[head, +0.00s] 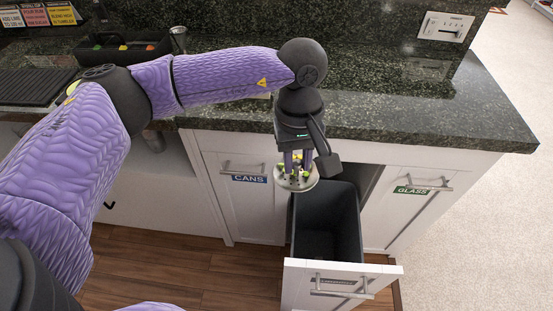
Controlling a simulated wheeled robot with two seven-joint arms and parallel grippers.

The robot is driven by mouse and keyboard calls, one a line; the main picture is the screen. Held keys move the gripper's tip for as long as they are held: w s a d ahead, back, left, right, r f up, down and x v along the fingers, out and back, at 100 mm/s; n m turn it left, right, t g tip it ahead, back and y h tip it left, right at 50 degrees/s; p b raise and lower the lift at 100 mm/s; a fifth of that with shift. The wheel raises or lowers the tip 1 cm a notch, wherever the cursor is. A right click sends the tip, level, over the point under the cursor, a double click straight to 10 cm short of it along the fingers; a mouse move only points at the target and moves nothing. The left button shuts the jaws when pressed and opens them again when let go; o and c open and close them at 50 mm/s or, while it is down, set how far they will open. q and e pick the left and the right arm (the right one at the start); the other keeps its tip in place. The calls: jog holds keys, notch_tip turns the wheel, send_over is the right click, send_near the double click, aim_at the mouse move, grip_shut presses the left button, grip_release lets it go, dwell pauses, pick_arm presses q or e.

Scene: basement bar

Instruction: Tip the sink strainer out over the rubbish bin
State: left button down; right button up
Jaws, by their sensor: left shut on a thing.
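My left gripper (296,163) points down and is shut on the sink strainer (285,184), a small round metal dish. The strainer looks roughly level, and yellow-green bits show in it around the fingers. It is in the air at the back left edge of the dark rubbish bin (326,222). The bin stands in a pulled-out white drawer (335,268) with its top open; the part of it I see inside looks empty. The drawer's front label is dark and too hidden by the handle to read. My right gripper is out of view.
A dark granite counter (400,120) runs behind the bin, its edge close to my gripper. Shut fronts labelled CANS (249,179) and GLASS (412,190) flank the drawer. A black caddy (125,50) and a metal jigger (179,38) stand on the counter at left.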

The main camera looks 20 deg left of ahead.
pick_arm(q)
jog(key=w+d+f+n+t, duration=0.15)
jog(key=d+f+n, duration=0.45)
jog(key=n, duration=0.6)
jog(key=w+d+f+n+t, duration=0.1)
jog(key=w+d+f+n, duration=0.35)
jog(key=n, duration=0.75)
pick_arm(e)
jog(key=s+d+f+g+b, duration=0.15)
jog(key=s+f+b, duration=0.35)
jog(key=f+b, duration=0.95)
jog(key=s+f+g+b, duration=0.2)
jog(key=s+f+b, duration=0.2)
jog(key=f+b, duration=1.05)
pick_arm(q)
notch_tip(320, 180, down, 20)
jog(key=s+a+n+t+h+b, duration=0.2)
jog(key=t+h+b, duration=0.5)
jog(key=h, duration=1.2)
jog(key=shift+s+t, duration=0.15)
jog(key=shift+t, duration=0.2)
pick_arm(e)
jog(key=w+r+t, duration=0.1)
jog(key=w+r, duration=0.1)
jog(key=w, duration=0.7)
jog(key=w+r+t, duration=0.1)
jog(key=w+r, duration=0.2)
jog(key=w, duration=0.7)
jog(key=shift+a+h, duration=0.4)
